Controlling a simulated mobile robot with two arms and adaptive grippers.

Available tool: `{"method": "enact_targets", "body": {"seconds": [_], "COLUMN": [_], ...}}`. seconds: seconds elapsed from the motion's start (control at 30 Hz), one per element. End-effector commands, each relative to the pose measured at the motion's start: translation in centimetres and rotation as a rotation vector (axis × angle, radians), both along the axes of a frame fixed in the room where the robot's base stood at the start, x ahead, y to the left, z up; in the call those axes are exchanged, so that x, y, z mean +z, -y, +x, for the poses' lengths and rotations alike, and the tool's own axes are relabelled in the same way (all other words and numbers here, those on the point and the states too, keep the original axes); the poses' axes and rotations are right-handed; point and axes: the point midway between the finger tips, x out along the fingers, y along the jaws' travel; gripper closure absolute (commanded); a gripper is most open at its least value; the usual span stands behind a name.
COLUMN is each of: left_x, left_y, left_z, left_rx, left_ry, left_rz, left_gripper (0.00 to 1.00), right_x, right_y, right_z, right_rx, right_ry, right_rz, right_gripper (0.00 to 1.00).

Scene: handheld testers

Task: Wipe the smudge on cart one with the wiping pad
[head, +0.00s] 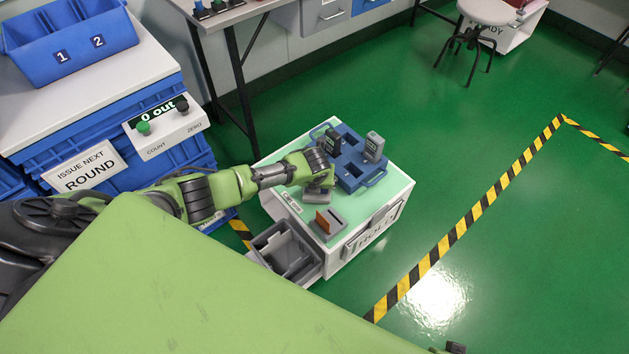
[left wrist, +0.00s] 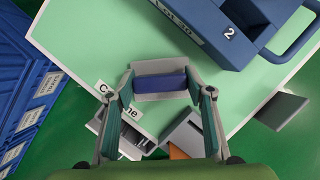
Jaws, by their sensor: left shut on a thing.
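Cart one (head: 283,178) is a low white cart with a pale green top; part of its label shows in the left wrist view, where the green top (left wrist: 105,45) fills much of the picture. My left gripper (head: 318,186) is over the top. It is shut on the wiping pad (left wrist: 160,83), a grey block with a dark blue band, held between the fingertips. The pad (head: 317,196) also shows below the gripper in the head view. I cannot tell whether it touches the top. I cannot make out a smudge.
A blue tray (head: 350,180) with grey testers stands at the cart's back, close to my gripper. A grey holder with an orange-brown piece (head: 328,222) is at the front. Blue crates and a counter box (head: 165,128) stand at left.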

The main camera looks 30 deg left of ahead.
Motion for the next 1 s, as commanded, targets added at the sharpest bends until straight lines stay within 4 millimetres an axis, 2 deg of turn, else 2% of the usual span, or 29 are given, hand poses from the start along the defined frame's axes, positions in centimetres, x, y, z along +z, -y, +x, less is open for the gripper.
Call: {"method": "enact_targets", "body": {"seconds": [0.3,0.5,0.7,1.0], "left_x": [0.2,0.1,-0.2,-0.6], "left_y": [1.4,1.7,1.2,-1.2], "left_z": [-0.5,-0.7,-0.5,0.4], "left_rx": [0.000,0.001,0.002,0.004], "left_ry": [0.001,0.002,0.002,0.001], "left_rz": [0.000,0.001,0.002,0.005], "left_gripper": [0.69,0.69,0.69,0.69], "right_x": [-2.6,-3.3,-3.0,-0.4], "right_y": [0.1,0.1,0.1,0.0], "right_z": [-0.8,-1.0,-0.9,0.0], "right_rx": [0.002,0.003,0.003,0.000], "right_ry": [-0.016,-0.017,-0.015,0.001], "right_rz": [-0.001,-0.001,-0.001,0.000], "right_gripper": [0.60,0.60,0.60,0.60]}}
